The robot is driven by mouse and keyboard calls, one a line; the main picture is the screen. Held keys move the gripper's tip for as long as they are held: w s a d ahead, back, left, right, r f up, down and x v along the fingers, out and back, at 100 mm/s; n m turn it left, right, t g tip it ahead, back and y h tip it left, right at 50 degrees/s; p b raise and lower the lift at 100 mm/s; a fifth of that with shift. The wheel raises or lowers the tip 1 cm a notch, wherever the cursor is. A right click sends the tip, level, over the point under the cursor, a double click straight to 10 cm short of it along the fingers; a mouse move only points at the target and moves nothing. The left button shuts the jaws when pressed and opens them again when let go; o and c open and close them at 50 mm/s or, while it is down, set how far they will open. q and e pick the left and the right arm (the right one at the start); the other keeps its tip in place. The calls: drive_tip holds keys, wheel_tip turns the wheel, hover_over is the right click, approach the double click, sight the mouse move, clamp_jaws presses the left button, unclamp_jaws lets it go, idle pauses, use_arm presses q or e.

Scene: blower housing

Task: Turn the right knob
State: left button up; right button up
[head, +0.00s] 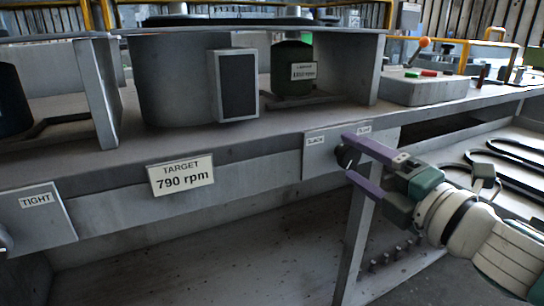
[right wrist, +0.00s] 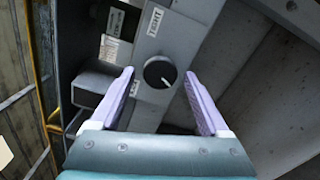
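The right knob (head: 347,157) is round and dark, on a grey plate (head: 318,161) at the front of the bench. In the right wrist view the knob (right wrist: 160,72) shows a white pointer mark slanting to the lower right. My right gripper (head: 348,156) is open, with its two purple fingers on either side of the knob. In the right wrist view gaps show between the knob and both fingers (right wrist: 160,78); I cannot tell whether the tips reach past its face. My left gripper is not in view.
A "TARGET 790 rpm" sign (head: 180,175) is on the bench front. A plate marked "TIGHT" (head: 36,217) is at the left, with another knob (head: 4,240) cut off by the edge. A grey control box (head: 425,88) stands at the back right. Black cables (head: 510,155) lie at the right.

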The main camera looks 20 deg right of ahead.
drive_tip(key=s, duration=1)
drive_tip(key=shift+d+p, duration=0.35)
drive_tip(key=shift+p, duration=0.05)
